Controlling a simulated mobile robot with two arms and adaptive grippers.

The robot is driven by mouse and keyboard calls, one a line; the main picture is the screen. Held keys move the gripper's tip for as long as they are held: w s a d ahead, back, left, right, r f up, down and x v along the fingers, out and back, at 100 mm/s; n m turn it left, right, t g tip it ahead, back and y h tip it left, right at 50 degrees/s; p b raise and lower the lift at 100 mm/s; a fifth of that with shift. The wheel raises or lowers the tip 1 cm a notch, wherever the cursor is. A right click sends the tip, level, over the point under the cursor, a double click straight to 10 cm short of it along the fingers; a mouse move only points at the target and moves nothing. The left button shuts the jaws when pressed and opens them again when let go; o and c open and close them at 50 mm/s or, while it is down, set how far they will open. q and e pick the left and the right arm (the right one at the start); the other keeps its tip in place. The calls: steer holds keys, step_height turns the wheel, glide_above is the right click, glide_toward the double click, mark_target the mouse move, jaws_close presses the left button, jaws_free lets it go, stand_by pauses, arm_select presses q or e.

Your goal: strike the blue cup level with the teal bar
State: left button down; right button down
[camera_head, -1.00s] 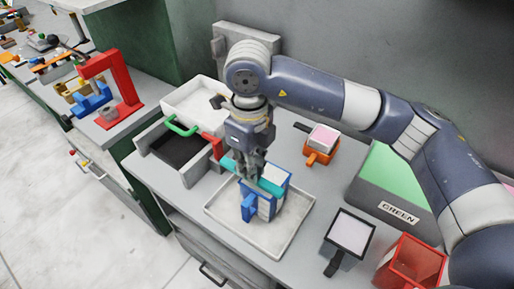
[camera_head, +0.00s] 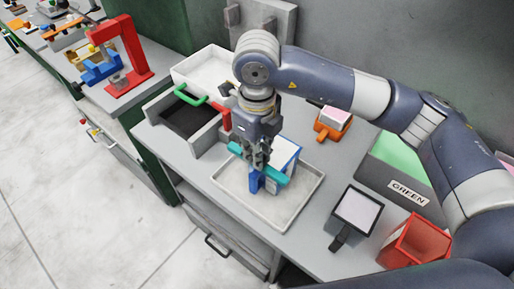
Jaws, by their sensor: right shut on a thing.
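The blue cup (camera_head: 294,153) stands in a shallow pale tray (camera_head: 302,204), its handle (camera_head: 255,183) toward the near left. A white surface shows in its top beyond the bar. My right gripper (camera_head: 257,163) points down, shut on the teal bar (camera_head: 273,176). The bar lies across the near-left side of the cup's top, by the handle. The gripper and bar hide part of the rim, and I cannot tell whether the bar touches it. My left gripper is out of view.
A black-topped unit (camera_head: 190,118) and a white tray (camera_head: 205,68) stand left and behind. An orange cup (camera_head: 331,126) is behind right. A dark cup with a pale top (camera_head: 357,210), a red container (camera_head: 415,240) and a green bin (camera_head: 401,150) stand to the right.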

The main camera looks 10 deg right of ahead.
steer(key=shift+f, duration=0.55)
steer(key=shift+w+d+r, duration=0.1)
steer(key=shift+w+d, duration=4.9)
steer(key=shift+d, duration=0.05)
steer(key=shift+r+p, duration=1.25)
steer(key=shift+r, duration=0.9)
